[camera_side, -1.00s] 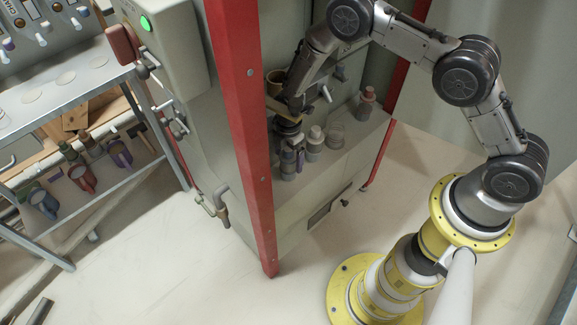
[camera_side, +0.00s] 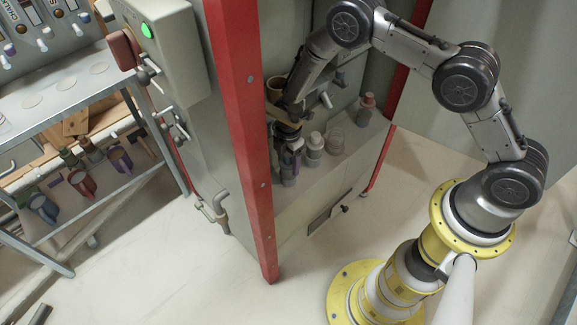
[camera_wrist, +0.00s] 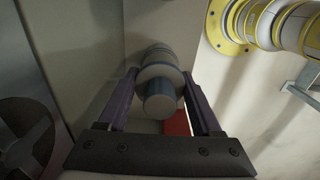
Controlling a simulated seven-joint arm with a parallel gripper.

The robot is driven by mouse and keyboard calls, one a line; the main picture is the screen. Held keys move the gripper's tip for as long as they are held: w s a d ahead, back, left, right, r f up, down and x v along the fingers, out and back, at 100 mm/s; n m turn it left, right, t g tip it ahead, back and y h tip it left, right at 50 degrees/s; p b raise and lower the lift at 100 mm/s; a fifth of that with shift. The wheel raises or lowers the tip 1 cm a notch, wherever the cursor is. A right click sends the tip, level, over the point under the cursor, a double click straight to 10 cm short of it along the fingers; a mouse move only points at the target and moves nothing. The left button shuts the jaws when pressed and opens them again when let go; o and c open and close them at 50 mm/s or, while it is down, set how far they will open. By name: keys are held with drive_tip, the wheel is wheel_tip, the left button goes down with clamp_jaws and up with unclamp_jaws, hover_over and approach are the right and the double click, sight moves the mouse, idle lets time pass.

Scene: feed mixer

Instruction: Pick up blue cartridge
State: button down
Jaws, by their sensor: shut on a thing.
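The cartridge (camera_wrist: 159,88), a cylinder with blue-grey and pale bands, is between the two purple fingers of my gripper (camera_wrist: 160,84) in the wrist view. The fingers are shut on its sides, and its round blue-grey end faces the camera. In the side view my gripper (camera_side: 290,160) points down at the cabinet shelf, just behind the red post. The cartridge's lower part (camera_side: 288,180) shows below the fingers. I cannot tell whether it touches the shelf.
Pale bottles (camera_side: 314,150) and a clear jar (camera_side: 335,138) stand close right of my gripper on the cabinet shelf (camera_side: 345,165). The red post (camera_side: 245,120) stands close on the left. A rack with mugs (camera_side: 83,183) is far left.

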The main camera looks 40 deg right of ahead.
drive_tip(key=shift+w+r, duration=0.1)
drive_tip(key=shift+r, duration=0.45)
drive_tip(key=s+d+r, duration=0.2)
drive_tip(key=s+r, duration=1)
drive_tip(key=s, duration=0.2)
drive_tip(key=shift+d, duration=0.3)
drive_tip(key=shift+f, duration=0.1)
